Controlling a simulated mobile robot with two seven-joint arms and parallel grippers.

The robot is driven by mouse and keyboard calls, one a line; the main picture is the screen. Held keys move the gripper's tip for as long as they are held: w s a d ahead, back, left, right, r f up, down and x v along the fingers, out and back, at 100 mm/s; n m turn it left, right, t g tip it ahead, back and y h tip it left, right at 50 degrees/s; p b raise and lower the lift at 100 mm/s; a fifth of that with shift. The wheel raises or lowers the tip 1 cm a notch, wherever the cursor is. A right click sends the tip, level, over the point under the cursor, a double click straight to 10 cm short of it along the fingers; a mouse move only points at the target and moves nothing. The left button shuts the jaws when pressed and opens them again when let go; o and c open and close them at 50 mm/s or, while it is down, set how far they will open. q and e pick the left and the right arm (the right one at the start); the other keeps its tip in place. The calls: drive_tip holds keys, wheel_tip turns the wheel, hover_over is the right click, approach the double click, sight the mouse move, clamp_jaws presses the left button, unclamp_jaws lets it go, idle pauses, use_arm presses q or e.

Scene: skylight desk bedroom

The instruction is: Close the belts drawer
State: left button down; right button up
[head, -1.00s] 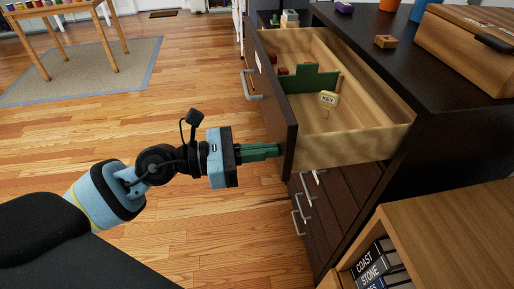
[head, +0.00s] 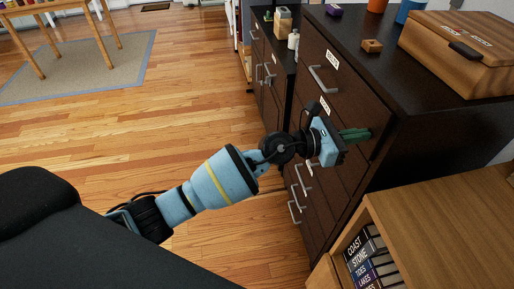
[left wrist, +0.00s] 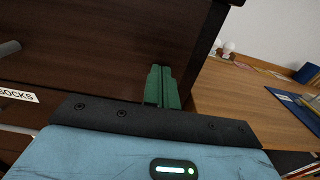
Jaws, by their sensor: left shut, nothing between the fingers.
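The top drawer (head: 345,88) of the dark dresser is pushed in, and its front looks flush or nearly flush with the cabinet. It has a metal handle (head: 322,78) and a white label (head: 332,60) too small to read here. My left gripper (head: 366,134) is shut and empty, with its green fingertips at the lower right part of the drawer front. In the left wrist view the fingers (left wrist: 162,75) point at the dark wood front; I cannot tell whether they touch. My right gripper is not in view.
A wooden box (head: 465,50) and a small wooden block (head: 372,46) stand on the dresser top. A light wood shelf with books (head: 372,262) is close at the lower right. A "SOCKS" label (left wrist: 18,95) shows below. The floor (head: 150,130) to the left is clear.

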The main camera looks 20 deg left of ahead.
use_arm(q)
drive_tip(key=shift+w+d+r, duration=0.2)
drive_tip(key=shift+w+d, duration=0.2)
drive_tip(key=shift+d, duration=0.2)
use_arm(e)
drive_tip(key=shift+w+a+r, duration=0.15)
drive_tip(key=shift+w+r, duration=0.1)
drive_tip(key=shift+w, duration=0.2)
use_arm(q)
drive_tip(key=shift+a, duration=0.1)
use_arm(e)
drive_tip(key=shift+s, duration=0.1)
